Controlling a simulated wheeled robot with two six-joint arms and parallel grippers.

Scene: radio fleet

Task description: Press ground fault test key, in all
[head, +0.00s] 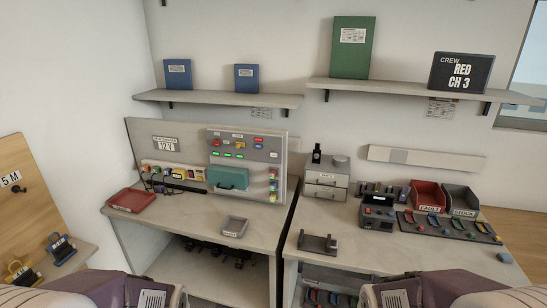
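A grey upright panel (264,166) stands at the back of the left bench. It carries a row of green lights (227,155), small red parts at its upper right, a yellow part (240,145) and a column of coloured parts (273,184) at its right edge. The lettering is too small to read, so I cannot tell which part is the ground fault test key. A sign reading 12 V (166,147) is left of it. Neither of my grippers is in view; only parts of my own body show along the bottom edge.
A red case (131,200) and small grey tray (234,227) lie on the left bench. The right bench holds a dark device (378,212), an empty-looking holder (318,243), red bin (429,195) and grey bin (462,200).

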